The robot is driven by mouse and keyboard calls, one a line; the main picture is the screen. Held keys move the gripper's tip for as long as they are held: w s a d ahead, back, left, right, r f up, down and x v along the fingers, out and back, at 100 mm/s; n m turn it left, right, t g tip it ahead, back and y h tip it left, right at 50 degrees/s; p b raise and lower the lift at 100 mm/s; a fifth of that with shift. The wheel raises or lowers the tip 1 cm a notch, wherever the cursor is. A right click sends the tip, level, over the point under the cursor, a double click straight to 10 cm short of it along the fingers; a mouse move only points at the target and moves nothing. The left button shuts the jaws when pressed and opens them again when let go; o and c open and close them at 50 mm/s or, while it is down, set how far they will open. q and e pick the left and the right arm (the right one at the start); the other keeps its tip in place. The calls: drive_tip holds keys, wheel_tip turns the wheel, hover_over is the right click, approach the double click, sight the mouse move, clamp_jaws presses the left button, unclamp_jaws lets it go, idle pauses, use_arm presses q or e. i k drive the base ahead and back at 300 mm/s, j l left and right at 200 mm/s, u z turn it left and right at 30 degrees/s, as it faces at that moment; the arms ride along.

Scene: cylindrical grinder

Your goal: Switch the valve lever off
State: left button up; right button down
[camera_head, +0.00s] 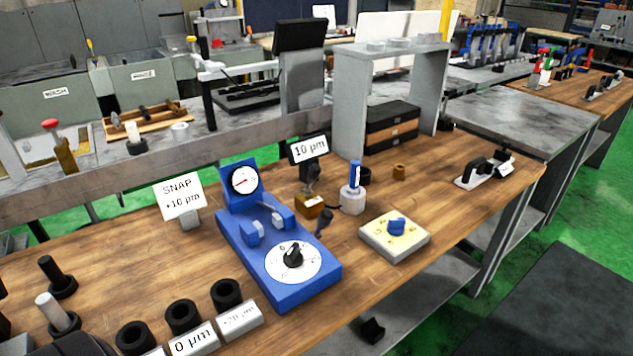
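Another possible lever, with a red knob (50,124) on a brass-coloured body (65,158), stands upright at the far left.
The wooden bench (450,215) also bears a blue dial gauge (280,265), a "SNAP +10 µm" sign (181,196), a "10 µm" display (308,149), black rings (183,317) and a grey frame (350,105). Bench room right of the yellow plate is clear.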

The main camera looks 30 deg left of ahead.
sight(315, 171)
drive_tip(key=u, duration=0.4)
drive_tip(key=i+u, duration=0.15)
drive_tip(key=u, duration=0.3)
drive_tip(key=l+u, duration=0.1)
drive_tip(key=u, duration=0.3)
drive_tip(key=i+u, duration=0.1)
drive_tip(key=u, duration=0.3)
